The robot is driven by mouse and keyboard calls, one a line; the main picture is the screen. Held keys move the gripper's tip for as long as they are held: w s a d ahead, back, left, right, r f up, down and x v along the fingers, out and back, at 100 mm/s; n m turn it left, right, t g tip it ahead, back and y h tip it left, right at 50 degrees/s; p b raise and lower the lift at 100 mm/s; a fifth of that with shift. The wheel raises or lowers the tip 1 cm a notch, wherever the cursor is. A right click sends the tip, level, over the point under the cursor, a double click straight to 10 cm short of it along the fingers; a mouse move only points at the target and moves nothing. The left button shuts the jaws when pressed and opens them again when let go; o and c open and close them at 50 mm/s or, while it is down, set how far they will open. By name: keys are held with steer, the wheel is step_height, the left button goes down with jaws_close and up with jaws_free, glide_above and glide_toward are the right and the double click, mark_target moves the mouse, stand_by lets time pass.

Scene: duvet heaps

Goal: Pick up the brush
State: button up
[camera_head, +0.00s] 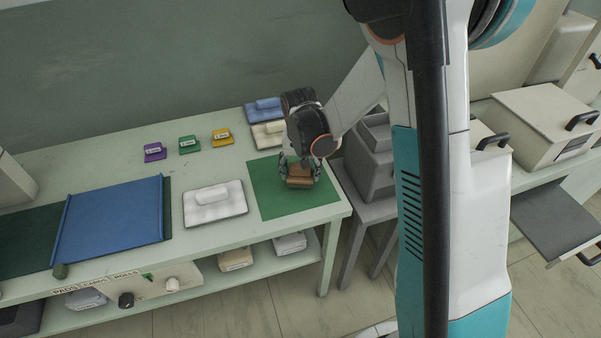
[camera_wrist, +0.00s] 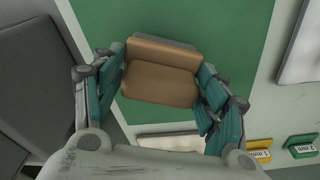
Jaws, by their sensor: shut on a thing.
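The brush (camera_head: 299,182) appears to be the brown block over the green mat (camera_head: 265,200) near the table's right end. In the wrist view the brush (camera_wrist: 160,84) shows a tan, stepped top with a grey strip along its far edge. My gripper (camera_head: 299,172) points down at it, and its teal-padded fingers press on its two opposite sides. It also shows in the wrist view (camera_wrist: 164,88), shut on the brush. I cannot tell whether the brush touches the mat. Its underside is hidden.
A white pad on a tray (camera_head: 215,202) lies left of the mat, with a blue sheet (camera_head: 110,222) further left. Purple (camera_head: 154,152), green (camera_head: 189,145) and yellow (camera_head: 222,137) labelled blocks stand behind. Blue (camera_head: 264,109) and cream pads lie at the back. Grey bins (camera_head: 370,160) stand right.

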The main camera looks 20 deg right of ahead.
step_height(320, 180, up, 18)
steer(key=p, duration=0.5)
